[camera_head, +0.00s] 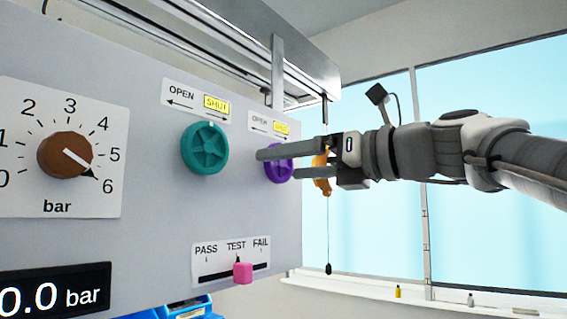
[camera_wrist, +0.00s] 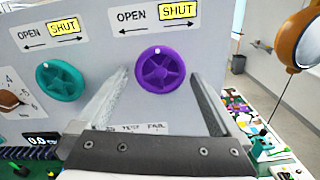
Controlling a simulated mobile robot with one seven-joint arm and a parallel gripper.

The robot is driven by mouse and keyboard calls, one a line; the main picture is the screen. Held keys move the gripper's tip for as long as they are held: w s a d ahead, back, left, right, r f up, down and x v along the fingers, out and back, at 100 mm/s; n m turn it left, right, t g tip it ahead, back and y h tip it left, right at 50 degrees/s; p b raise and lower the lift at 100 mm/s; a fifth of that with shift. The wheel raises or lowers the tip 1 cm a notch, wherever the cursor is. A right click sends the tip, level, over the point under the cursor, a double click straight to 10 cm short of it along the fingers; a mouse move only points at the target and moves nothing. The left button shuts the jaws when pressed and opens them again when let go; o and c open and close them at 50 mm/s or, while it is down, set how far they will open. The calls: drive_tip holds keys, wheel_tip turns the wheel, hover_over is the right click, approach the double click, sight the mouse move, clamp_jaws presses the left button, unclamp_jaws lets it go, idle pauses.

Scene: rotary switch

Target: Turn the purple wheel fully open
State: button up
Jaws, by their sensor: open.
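The purple wheel (camera_head: 279,163) is mounted on the grey panel, partly hidden behind my gripper's fingers in the head view. In the wrist view the purple wheel (camera_wrist: 167,70) shows whole, with a white dot at its top. A label (camera_wrist: 156,17) above it reads OPEN and SHUT, with SHUT highlighted yellow and an arrow pointing left under OPEN. My gripper (camera_head: 262,164) is open and empty, its fingers pointing at the panel. In the wrist view its two fingers (camera_wrist: 166,95) stand to the left and right of the wheel. I cannot tell whether they touch it.
A teal wheel (camera_head: 205,148) sits left of the purple one, its SHUT label also yellow. A brown dial (camera_head: 65,156) points at 6 bar; the display (camera_head: 50,292) reads 0.0 bar. A pink slider (camera_head: 243,272) stands near TEST. An orange round thing (camera_head: 322,173) hangs by my gripper.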

drive_tip(key=shift+c, duration=0.3)
drive_tip(key=c, duration=1.2)
